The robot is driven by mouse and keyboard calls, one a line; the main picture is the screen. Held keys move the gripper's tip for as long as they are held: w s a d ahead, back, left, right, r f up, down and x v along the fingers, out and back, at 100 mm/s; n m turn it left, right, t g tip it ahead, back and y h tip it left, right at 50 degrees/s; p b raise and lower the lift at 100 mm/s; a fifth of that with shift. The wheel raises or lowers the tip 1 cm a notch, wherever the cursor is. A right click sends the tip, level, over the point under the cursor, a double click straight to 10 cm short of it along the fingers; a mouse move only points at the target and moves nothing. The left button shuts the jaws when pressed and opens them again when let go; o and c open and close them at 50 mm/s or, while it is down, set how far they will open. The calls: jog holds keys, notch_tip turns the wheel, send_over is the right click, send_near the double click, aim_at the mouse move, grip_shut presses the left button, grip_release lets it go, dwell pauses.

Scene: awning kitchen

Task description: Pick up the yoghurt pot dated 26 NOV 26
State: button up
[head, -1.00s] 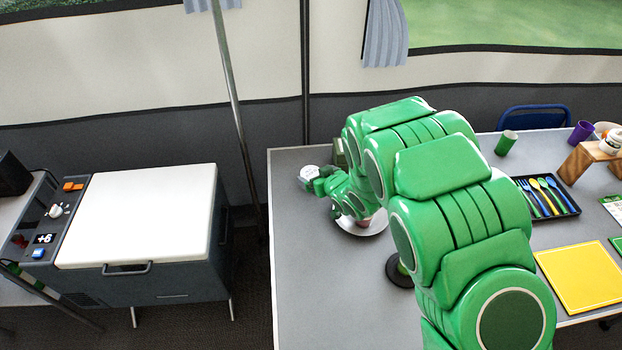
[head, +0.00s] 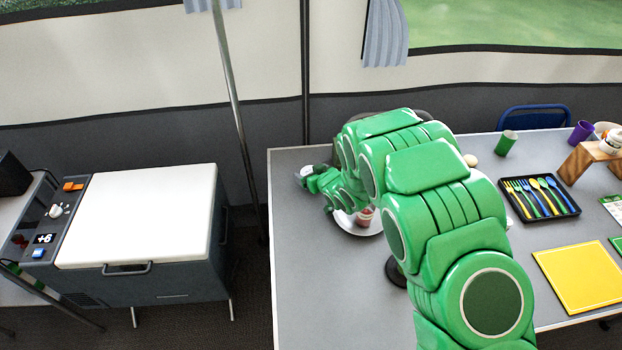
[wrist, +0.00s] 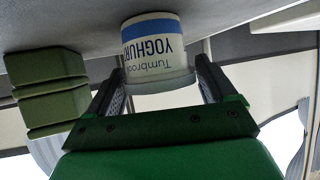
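A white yoghurt pot with a blue band (wrist: 155,50) is between my gripper's fingers in the wrist view. Its label reads Tumbrook YOGHURT, upside down in the picture; no date is visible. In the head view the pot (head: 308,169) is near the table's back left corner, partly covered by my gripper (head: 308,176). In the wrist view, my gripper's fingertips (wrist: 160,66) are on either side of the pot, very close to it. I cannot tell whether they press on it. The pot appears to stand on the table.
A dark green ribbed object (wrist: 48,90) is beside the pot. The grey table (head: 310,290) is clear at front left. A cutlery tray (head: 567,207) and yellow board (head: 578,278) are to the right.

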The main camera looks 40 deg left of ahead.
jog(key=c, duration=0.7)
jog(key=shift+r, duration=0.15)
jog(key=shift+c, duration=0.2)
jog(key=shift+r, duration=0.2)
notch_tip(320, 180, up, 3)
jog(key=shift+f, duration=0.1)
jog(key=s+d+r, duration=0.9)
jog(key=d, duration=0.1)
jog(key=shift+d+r, duration=0.3)
